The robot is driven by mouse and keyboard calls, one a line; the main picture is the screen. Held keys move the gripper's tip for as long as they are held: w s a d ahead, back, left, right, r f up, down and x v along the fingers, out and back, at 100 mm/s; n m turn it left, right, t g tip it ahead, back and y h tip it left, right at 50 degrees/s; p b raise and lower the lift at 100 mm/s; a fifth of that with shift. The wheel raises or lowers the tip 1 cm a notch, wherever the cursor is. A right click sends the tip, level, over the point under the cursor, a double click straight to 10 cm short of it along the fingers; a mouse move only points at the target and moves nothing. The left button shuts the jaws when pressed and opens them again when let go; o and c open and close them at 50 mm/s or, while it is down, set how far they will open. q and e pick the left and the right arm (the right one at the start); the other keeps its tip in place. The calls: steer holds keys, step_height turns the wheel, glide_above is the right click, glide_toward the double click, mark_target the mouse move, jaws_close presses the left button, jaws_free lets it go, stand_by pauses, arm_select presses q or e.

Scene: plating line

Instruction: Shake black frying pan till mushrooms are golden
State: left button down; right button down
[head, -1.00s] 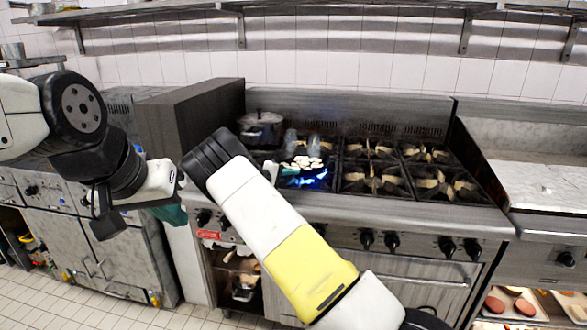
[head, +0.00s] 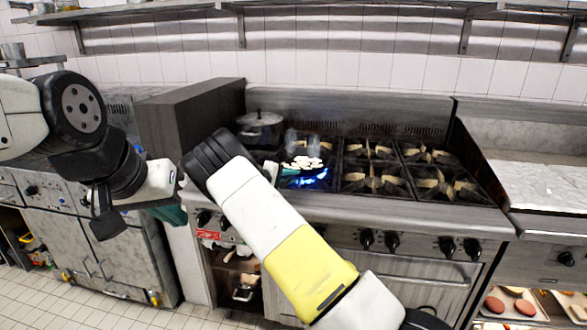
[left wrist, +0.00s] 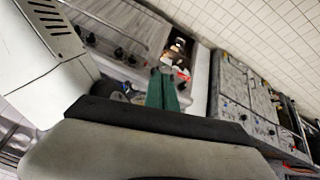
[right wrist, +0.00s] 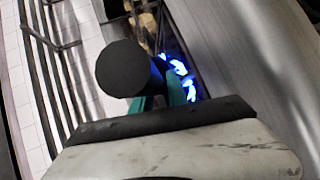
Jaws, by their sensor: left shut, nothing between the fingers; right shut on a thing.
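Pale mushrooms (head: 303,162) lie in the black frying pan over a lit blue burner on the stove's front left in the head view. They look pale with some darker marks. The pan's dark body is hard to make out there. A round dark handle end (right wrist: 123,68) shows in the right wrist view.
Blue flame (right wrist: 184,78) shows beyond the handle. Other burner grates (head: 375,180) to the right are empty. A dark partition (head: 190,115) rises at the stove's left side.

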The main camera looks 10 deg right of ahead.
mark_target(288, 180)
steer(key=shift+r, duration=0.15)
steer(key=shift+s+a, duration=0.4)
steer(key=shift+s, duration=0.45)
steer(key=shift+s+a, duration=0.4)
steer(key=shift+s, duration=0.4)
steer(key=shift+s+r, duration=0.15)
steer(key=w, duration=0.1)
steer(key=w+d, duration=0.1)
steer(key=w, duration=0.2)
steer(key=shift+d+f, duration=0.2)
steer(key=shift+f, duration=0.05)
steer(key=shift+s+r, duration=0.15)
steer(key=shift+s, duration=0.05)
steer(key=shift+d, duration=0.15)
stand_by(3.4)
